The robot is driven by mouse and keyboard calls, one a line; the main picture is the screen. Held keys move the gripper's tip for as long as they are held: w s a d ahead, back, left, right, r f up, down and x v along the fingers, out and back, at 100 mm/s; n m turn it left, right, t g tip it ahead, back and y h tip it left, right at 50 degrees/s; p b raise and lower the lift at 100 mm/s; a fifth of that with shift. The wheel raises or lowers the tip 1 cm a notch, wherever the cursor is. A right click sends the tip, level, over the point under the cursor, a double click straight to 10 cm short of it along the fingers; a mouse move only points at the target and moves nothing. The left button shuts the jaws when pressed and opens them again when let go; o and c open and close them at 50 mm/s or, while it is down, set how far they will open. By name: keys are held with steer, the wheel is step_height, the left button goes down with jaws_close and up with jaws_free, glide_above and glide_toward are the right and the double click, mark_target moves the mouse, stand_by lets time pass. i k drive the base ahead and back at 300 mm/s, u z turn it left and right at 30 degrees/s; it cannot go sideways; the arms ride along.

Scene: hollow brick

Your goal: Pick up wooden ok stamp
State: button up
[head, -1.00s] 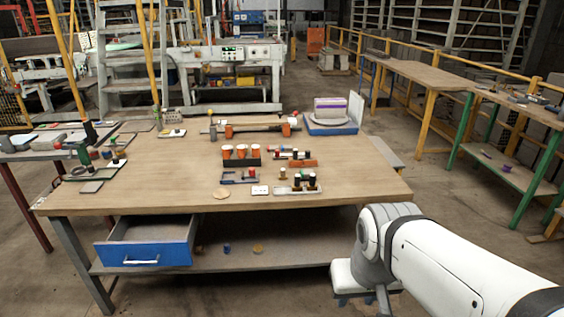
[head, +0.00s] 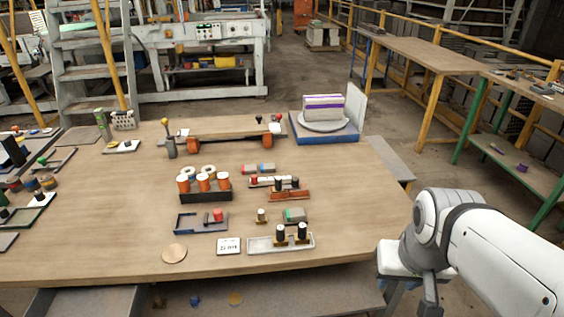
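A small wooden stamp (head: 261,216) with a light brown body stands upright on the workbench, near the middle of its front half. Two stamps with black handles and wooden bases, a left one (head: 281,236) and a right one (head: 302,233), stand in a pale tray (head: 262,245) close by. No OK lettering is readable on any of them. My arm is at the lower right, beyond the bench's right front corner and well apart from the stamps. My gripper (head: 397,277) is partly visible below the white wrist; its fingers are too unclear to read.
On the workbench (head: 130,230) are a dark rack (head: 205,196) of orange cylinders, a blue tray (head: 201,224), a white card (head: 228,246), a round wooden disc (head: 174,253) and an orange-brown holder (head: 289,195). A blue turntable base (head: 325,134) stands behind.

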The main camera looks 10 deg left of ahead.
mark_target(262, 220)
steer(key=u, duration=0.35)
steer(key=i, duration=0.95)
steer(key=u, duration=0.65)
steer(key=k, duration=0.95)
steer(key=u, duration=0.2)
steer(key=i, duration=0.95)
steer(key=z, duration=0.05)
